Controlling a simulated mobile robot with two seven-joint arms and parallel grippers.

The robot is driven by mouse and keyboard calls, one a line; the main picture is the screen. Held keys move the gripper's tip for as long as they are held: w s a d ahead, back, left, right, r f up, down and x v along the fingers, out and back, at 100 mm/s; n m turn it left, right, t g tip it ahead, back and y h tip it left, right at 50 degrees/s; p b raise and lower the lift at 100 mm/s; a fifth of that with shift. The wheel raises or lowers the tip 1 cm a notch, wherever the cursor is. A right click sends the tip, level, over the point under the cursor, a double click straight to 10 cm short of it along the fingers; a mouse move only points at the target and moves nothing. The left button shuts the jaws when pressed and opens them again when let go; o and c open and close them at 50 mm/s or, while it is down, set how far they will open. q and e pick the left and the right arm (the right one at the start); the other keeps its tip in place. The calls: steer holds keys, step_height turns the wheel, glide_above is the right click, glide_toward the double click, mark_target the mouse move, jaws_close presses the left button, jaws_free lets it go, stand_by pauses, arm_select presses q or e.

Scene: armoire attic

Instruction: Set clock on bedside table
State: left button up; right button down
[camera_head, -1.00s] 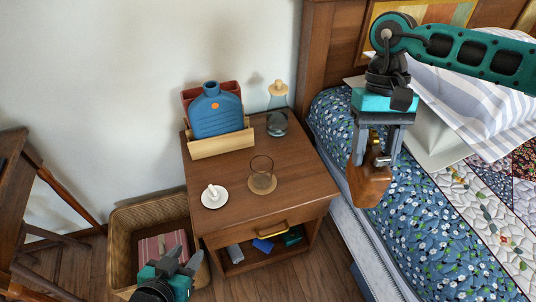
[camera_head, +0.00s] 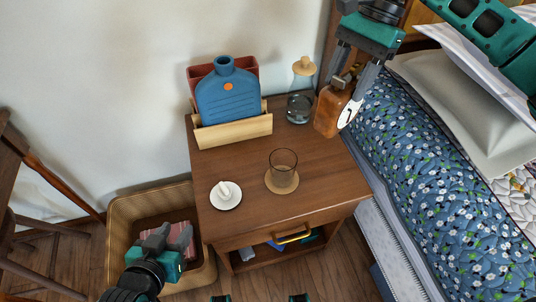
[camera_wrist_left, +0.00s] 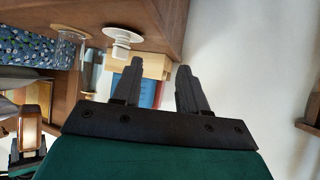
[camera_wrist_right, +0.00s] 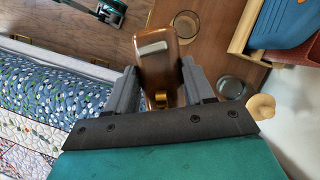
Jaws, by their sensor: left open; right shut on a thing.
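The clock (camera_head: 331,112) is a brown wooden block with a white dial partly seen on its right side. My right gripper (camera_head: 348,84) is shut on it from above and holds it at the back right of the bedside table, beside the carafe. I cannot tell whether the clock touches the top. In the right wrist view the clock (camera_wrist_right: 165,60) sits between the fingers. The bedside table (camera_head: 235,165) has a brown wooden top and a drawer with a brass handle. My left gripper (camera_head: 168,240) is open and empty over the wicker basket at the table's left.
A wooden holder (camera_head: 232,131) with a blue hot-water bottle (camera_head: 228,100) stands at the back left. A carafe (camera_head: 300,105) with a stopper is at the back. A glass (camera_head: 283,168) on a coaster and a white dish (camera_head: 225,196) stand in front. The bed (camera_head: 430,140) is right.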

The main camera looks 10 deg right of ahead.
steer(key=d+m, duration=0.1)
steer(key=w+d+f+m+t+b, duration=0.1)
steer(key=m, duration=0.1)
steer(key=d+m+b, duration=0.1)
steer(key=shift+w+f+m+t+y, duration=0.2)
steer(key=shift+w+m+t+y, duration=0.05)
steer(key=shift+m+t+y, duration=0.05)
steer(key=shift+d+m, duration=0.2)
steer(key=shift+m, duration=0.1)
steer(key=shift+w+d+f, duration=0.1)
steer(key=shift+w, duration=0.05)
step_height(320, 180, down, 20)
steer(key=b, duration=0.3)
steer(key=shift+r+b, duration=0.2)
steer(key=shift+b, duration=0.15)
